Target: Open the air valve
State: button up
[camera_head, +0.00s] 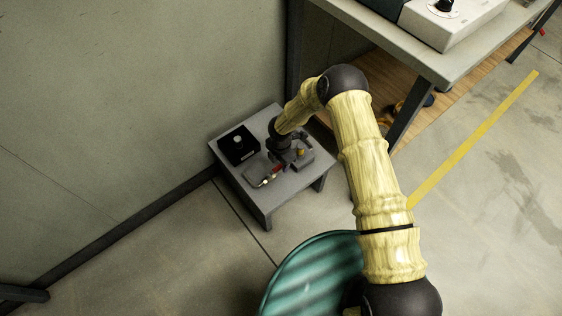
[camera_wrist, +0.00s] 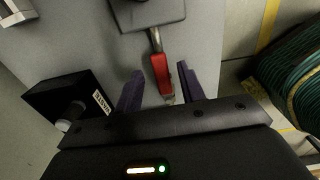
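The valve's red lever (camera_wrist: 160,74) shows in the wrist view, with a bare metal stem running to a grey block (camera_wrist: 150,12). The red lever (camera_head: 277,169) also shows small in the head view, on the low grey table. My gripper (camera_wrist: 160,70) is open, with one dark finger on each side of the lever and a visible gap on both sides. In the head view my gripper (camera_head: 283,158) is over the middle of the table and partly hides the valve. The lever's near end is close to the gripper's body.
A black box with a knob and a white label (camera_wrist: 65,105) stands left of my gripper; it also shows in the head view (camera_head: 238,146). A wall is behind the small table (camera_head: 262,205). A larger bench (camera_head: 430,62) stands right. A green coil (camera_wrist: 295,80) is at the right.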

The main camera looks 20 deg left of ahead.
jog(key=shift+r, duration=0.1)
notch_tip(320, 180, up, 17)
jog(key=p, duration=0.4)
jog(key=shift+r, duration=0.1)
dwell(0.6)
